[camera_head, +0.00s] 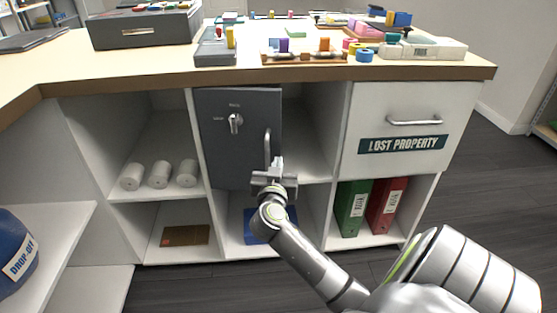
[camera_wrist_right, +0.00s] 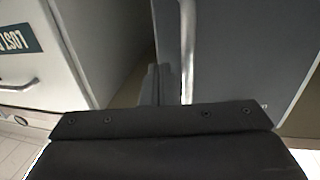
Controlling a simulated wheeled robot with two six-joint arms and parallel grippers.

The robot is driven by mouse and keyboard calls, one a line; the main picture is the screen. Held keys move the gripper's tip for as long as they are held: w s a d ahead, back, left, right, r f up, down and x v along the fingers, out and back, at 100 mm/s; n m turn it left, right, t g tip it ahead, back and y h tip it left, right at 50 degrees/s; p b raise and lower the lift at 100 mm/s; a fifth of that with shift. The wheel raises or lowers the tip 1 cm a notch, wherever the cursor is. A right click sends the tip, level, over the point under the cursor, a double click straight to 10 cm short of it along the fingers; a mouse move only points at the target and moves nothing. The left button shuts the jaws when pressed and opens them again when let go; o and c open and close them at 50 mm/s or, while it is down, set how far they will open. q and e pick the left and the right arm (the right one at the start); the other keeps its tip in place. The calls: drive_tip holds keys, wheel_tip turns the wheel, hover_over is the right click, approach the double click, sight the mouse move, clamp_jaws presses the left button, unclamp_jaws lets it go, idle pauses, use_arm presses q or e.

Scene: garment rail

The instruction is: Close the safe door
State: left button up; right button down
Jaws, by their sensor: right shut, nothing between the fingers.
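The safe door (camera_head: 225,150) is a dark grey panel in the middle opening of the counter. It has a dial knob (camera_head: 236,122) and a vertical silver handle (camera_head: 267,148) near its right edge. I cannot tell for certain how far the door stands from its frame. My right gripper (camera_head: 277,163) is shut and empty, close to the handle's lower end. In the right wrist view the fingers (camera_wrist_right: 157,85) are beside the handle (camera_wrist_right: 187,50), in front of the door (camera_wrist_right: 235,50). Whether they touch it is unclear. My left gripper is out of view.
Right of the door is open cubby space (camera_head: 308,140), then the lost property drawer (camera_head: 400,125). Below stand green (camera_head: 352,207) and red binders (camera_head: 387,206). White rolls (camera_head: 159,175) lie on the left shelf. The countertop (camera_head: 330,74) holds a grey box and small items.

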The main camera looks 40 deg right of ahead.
sight(280, 152)
drive_tip(key=shift+w+d, duration=0.4)
drive_tip(key=shift+d, duration=0.1)
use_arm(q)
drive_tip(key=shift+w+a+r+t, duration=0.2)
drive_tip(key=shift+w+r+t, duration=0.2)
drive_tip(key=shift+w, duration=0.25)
use_arm(e)
drive_tip(key=shift+w+d, duration=0.45)
drive_tip(key=shift+d, duration=0.05)
drive_tip(key=shift+w+d, duration=0.15)
drive_tip(key=shift+d, duration=0.1)
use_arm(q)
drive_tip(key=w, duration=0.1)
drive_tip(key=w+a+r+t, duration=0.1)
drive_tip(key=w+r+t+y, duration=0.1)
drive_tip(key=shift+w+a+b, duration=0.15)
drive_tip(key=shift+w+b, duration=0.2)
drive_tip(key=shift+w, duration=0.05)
use_arm(e)
drive_tip(key=w+d+n+t+y, duration=0.1)
drive_tip(key=d+t+y, duration=0.1)
drive_tip(key=w+d+n+y, duration=0.1)
drive_tip(key=shift+w+d+r+n+t, duration=0.2)
drive_tip(key=shift+w+r+n+t, duration=0.1)
drive_tip(key=shift+t, duration=0.1)
